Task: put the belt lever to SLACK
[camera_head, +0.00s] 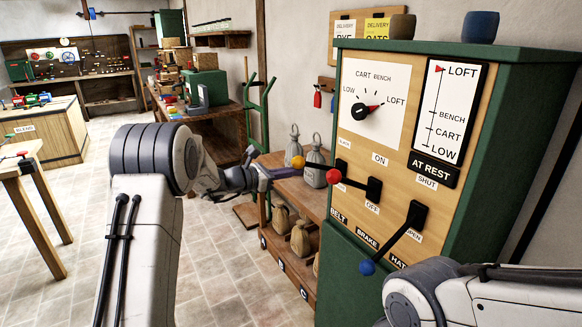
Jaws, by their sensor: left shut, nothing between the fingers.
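The green-sided control cabinet with a wooden front panel (400,215) stands at the right. Its BELT column, leftmost, has a lever with a yellow knob (298,163). That lever sticks out toward the left, below the SLACK label (343,143); its other label cannot be read. My left gripper (285,173) is shut and empty, its tip close beside and just below the yellow knob; I cannot tell whether they touch. My right gripper is out of view; only part of that arm shows at lower right.
The BRAKE lever with a red knob (333,176) is close right of the yellow knob. The HATCH lever with a blue knob (367,267) hangs lower. A wooden shelf (290,187) with weights and sacks stands behind my left gripper. The tiled floor (215,270) is open at left.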

